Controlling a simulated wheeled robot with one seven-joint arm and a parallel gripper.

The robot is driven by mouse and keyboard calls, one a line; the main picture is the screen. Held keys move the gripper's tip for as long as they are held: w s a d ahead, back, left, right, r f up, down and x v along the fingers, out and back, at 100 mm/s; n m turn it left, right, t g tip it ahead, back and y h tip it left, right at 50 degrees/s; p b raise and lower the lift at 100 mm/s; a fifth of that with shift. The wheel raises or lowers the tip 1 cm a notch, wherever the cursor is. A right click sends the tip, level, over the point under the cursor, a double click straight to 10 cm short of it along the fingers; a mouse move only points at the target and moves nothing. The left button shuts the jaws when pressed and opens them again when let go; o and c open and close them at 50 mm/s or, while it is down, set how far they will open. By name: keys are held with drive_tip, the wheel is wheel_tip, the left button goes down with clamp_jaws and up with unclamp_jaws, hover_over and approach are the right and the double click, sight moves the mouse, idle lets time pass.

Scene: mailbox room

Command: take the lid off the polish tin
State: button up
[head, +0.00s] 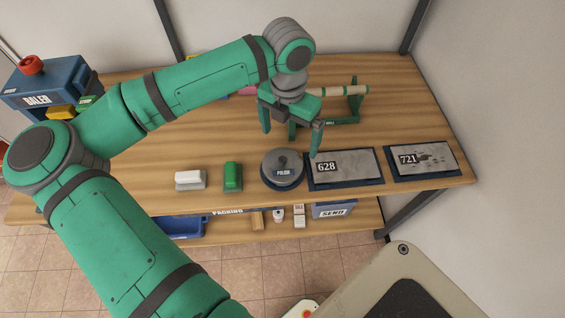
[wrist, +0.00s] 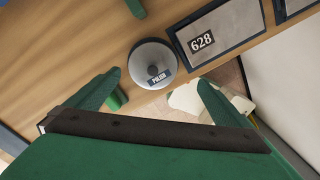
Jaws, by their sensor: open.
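The polish tin (head: 282,168) is a round grey tin near the front edge of the table, labelled POLISH, with its lid (head: 283,162) on top and a dark knob at the middle. The tin also shows in the wrist view (wrist: 153,63), ahead of the fingertips. My gripper (head: 291,128) is open and empty, above and behind the tin, apart from it. Its two green fingers also show in the wrist view (wrist: 158,86), with a wide gap between them.
A plate marked 628 (head: 344,168) lies close to the tin's right, and a 721 plate (head: 421,160) beyond it. A green block (head: 232,176) and a white block (head: 189,179) lie to the left. A stand with a roll (head: 345,91) is behind my gripper.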

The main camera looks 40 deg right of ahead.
sight(284, 157)
drive_tip(key=shift+w+a+f, duration=0.3)
drive_tip(key=shift+w+f, duration=0.1)
drive_tip(key=shift+f, duration=0.05)
wheel_tip(284, 157, down, 5)
drive_tip(key=shift+r, duration=0.15)
drive_tip(key=shift+a+f, duration=0.2)
drive_tip(key=shift+f, duration=2.4)
drive_tip(key=shift+c, duration=0.6)
drive_tip(key=c, duration=0.6)
drive_tip(key=shift+r, duration=0.1)
